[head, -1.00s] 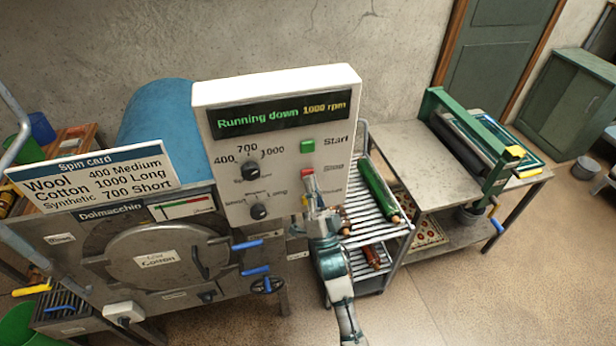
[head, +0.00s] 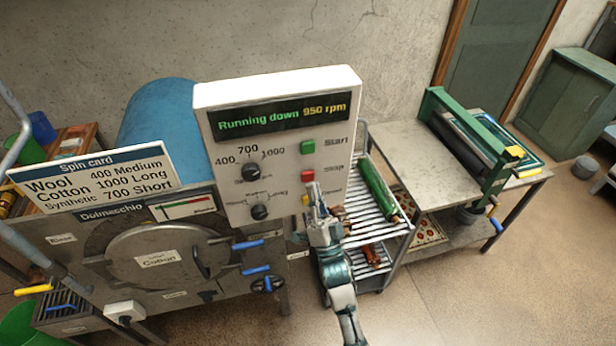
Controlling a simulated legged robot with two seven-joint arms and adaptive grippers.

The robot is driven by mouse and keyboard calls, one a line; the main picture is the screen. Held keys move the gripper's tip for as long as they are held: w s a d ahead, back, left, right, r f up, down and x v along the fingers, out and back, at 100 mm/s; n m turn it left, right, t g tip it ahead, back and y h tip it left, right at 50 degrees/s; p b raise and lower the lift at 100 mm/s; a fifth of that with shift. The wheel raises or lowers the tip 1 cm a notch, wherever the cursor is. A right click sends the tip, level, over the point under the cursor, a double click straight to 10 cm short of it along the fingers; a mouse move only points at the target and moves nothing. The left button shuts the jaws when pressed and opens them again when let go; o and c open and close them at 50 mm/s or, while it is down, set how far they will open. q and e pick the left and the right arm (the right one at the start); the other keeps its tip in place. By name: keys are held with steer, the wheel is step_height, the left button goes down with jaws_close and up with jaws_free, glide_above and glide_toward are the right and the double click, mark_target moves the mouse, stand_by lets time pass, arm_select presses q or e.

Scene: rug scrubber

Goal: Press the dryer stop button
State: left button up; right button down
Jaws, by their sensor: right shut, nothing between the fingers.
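The dryer's white control box (head: 280,95) stands on the steel machine front. Its display (head: 282,117) reads "Running down 950 rpm". The green Start button (head: 308,146) is at the right of the panel. The red Stop button (head: 307,175) sits below it and is fully visible. A yellow button (head: 306,200) lies lower, partly covered by my right gripper. My right gripper (head: 313,188) is shut and empty, with its tips just below the red button. I cannot tell whether the tips touch the panel. My left gripper is not in view.
A spin card (head: 90,178) stands left of the box. The round door (head: 160,257) labelled Cotton is below, with blue-handled levers (head: 248,245) at its right. A slatted rack (head: 375,215) with rolls stands right, beside a table (head: 410,160) carrying a green roller press.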

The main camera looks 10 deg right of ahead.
steer(key=s+p, duration=0.1)
steer(key=s, duration=0.3)
steer(key=shift+s, duration=0.3)
stand_by(0.6)
